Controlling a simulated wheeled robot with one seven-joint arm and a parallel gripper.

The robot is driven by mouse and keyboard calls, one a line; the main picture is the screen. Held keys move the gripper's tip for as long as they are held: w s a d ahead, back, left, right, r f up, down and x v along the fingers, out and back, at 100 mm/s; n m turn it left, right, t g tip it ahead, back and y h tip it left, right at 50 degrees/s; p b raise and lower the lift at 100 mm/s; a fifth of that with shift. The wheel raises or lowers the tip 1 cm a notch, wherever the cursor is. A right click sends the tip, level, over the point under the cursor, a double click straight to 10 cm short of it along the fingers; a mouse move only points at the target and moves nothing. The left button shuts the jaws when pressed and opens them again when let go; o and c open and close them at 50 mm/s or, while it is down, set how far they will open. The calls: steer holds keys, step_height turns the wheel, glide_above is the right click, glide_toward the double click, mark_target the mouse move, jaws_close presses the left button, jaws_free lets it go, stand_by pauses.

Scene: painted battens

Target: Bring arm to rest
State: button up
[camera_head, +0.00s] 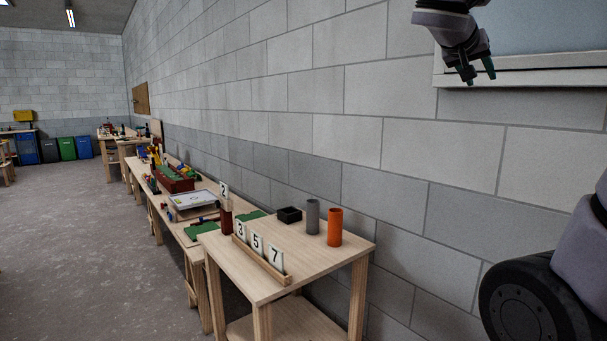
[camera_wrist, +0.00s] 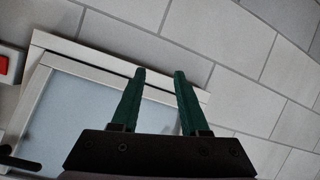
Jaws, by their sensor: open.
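My gripper (camera_head: 478,72) hangs at the top right of the head view, in front of the block wall and beside the window's lower left corner. Its two green fingers stand apart with nothing between them. In the wrist view my gripper (camera_wrist: 160,85) shows the same open fingers, with the window frame and the wall beyond them. Part of my arm shows at the right edge of the head view. The middle of the arm is out of the frame.
A wooden table (camera_head: 330,252) carries an orange cylinder (camera_head: 335,228), a grey cylinder (camera_head: 312,217), a black box (camera_head: 290,215) and a rack of number cards (camera_head: 258,258). A long bench (camera_head: 160,205) lines the wall (camera_head: 300,90). A window (camera_head: 540,65) is near my gripper. Open floor (camera_head: 70,250) lies left.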

steer(key=s+a+f+n+g+y, duration=0.15)
steer(key=s+a+f+y, duration=0.3)
steer(key=s+f, duration=0.45)
steer(key=s+a+f+y, duration=0.2)
steer(key=a+y, duration=0.2)
steer(key=a, duration=0.1)
steer(key=s+a+f+y, duration=0.2)
steer(key=a+f+y, duration=0.1)
steer(key=a, duration=0.1)
steer(key=shift+s+a+f+n+y, duration=0.3)
steer(key=shift+a+n+y, duration=0.05)
steer(key=shift+n, duration=0.1)
steer(key=shift+d, duration=0.1)
